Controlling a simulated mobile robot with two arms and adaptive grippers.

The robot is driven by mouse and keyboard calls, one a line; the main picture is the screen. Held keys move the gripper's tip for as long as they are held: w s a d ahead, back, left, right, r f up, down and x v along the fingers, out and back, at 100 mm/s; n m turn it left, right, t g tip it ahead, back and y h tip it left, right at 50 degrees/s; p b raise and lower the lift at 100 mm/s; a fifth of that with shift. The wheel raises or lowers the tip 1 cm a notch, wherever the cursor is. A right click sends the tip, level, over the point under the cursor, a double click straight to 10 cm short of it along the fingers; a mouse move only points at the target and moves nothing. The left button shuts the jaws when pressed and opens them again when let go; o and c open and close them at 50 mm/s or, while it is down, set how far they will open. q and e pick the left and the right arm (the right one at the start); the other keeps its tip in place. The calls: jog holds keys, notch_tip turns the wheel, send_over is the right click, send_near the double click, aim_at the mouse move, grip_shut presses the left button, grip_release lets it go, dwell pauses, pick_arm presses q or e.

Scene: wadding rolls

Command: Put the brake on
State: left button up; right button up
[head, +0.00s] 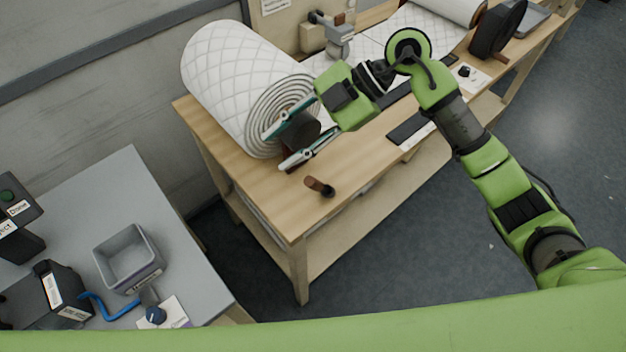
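A large white quilted wadding roll (225,75) lies at the left end of the wooden table (200,125), its spiral end facing me. A dark round hub (300,132) sits at that end. My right gripper (275,151) reaches in from the right, with its two fingers spread apart on either side of the hub. I cannot tell whether they touch it. A short brown-handled lever (320,187) sticks out at the table's front edge, below the gripper and apart from it; I cannot tell if it is the brake. My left gripper is not in view.
A grey side table (110,190) at left holds a grey bin (128,258), a blue hooked handle (105,308) and black devices. A grey clamp-like device (338,38) stands behind my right gripper. Another white roll and a black disc (498,28) are at the far right. Floor space is clear between the tables.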

aim_at(313, 183)
jog(key=w+d+f+m+h, duration=0.2)
jog(key=d+h, duration=0.4)
jog(key=d, duration=0.4)
jog(key=p+x, duration=0.1)
jog(key=x, duration=0.5)
jog(key=p+x, duration=0.2)
jog(key=x, duration=0.4)
jog(key=shift+w+a+f, duration=0.1)
jog(key=shift+w+f, duration=0.1)
jog(key=shift+f, duration=0.05)
jog(key=shift+a+f+p, duration=0.2)
jog(key=shift+f+p, duration=0.1)
jog(key=shift+f, duration=0.3)
grip_shut()
